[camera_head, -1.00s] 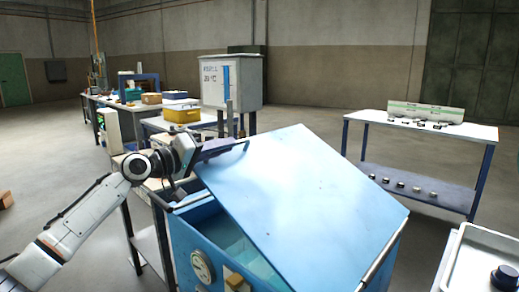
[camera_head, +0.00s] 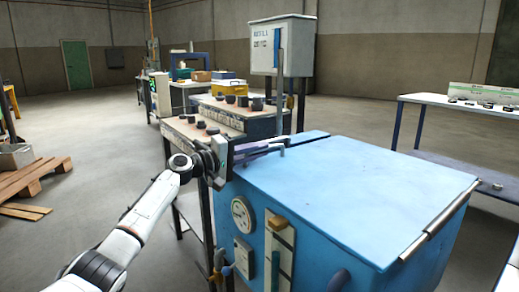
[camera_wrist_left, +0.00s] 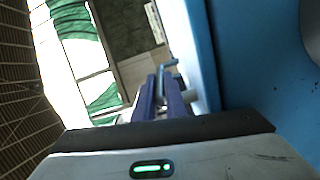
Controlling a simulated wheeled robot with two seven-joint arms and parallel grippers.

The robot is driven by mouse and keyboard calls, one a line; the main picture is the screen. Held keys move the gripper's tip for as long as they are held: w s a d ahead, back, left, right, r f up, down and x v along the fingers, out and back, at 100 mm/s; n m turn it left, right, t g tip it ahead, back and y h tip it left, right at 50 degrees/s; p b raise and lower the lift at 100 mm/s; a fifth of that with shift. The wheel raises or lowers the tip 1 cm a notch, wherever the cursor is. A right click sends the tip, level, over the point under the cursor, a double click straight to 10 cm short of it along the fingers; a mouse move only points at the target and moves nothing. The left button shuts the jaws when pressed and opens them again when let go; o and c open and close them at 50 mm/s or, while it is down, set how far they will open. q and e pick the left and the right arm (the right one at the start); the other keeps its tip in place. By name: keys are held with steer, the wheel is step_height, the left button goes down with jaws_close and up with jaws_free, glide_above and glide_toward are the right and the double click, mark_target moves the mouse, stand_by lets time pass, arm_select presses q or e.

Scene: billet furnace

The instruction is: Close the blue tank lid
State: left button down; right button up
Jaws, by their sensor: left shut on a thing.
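The blue tank (camera_head: 310,248) stands in the centre of the head view, with a gauge and fittings on its front. Its light blue lid (camera_head: 345,190) lies flat over the top, with no water or gap showing. A metal bar handle runs along the lid's right edge (camera_head: 440,220). My left gripper (camera_head: 270,150) is at the lid's left edge, its fingers shut on the lid's left handle (camera_head: 281,148). In the left wrist view the shut fingers (camera_wrist_left: 160,92) reach to the handle (camera_wrist_left: 170,64) beside the blue surface. My right gripper is out of view.
A bench with several dark round parts (camera_head: 230,105) stands behind the tank at left. A grey cabinet (camera_head: 283,46) is behind it. A white table (camera_head: 465,105) is at the right, and wooden pallets (camera_head: 35,180) lie at far left.

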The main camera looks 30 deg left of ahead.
arm_select(q)
steer(key=shift+f, duration=0.6)
steer(key=c, duration=1.8)
jaws_free()
steer(key=shift+f, duration=0.1)
steer(key=shift+s, duration=0.15)
steer(key=shift+s+a, duration=0.1)
steer(key=shift+s, duration=0.15)
steer(key=p+v, duration=0.1)
steer(key=v, duration=0.7)
steer(key=shift+s, duration=0.1)
steer(key=shift+s+a+r, duration=0.3)
steer(key=shift+s+a, duration=0.05)
steer(key=shift+s, duration=0.3)
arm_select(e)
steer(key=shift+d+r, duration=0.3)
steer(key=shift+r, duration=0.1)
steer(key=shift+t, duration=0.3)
arm_select(q)
steer(key=shift+r, duration=0.1)
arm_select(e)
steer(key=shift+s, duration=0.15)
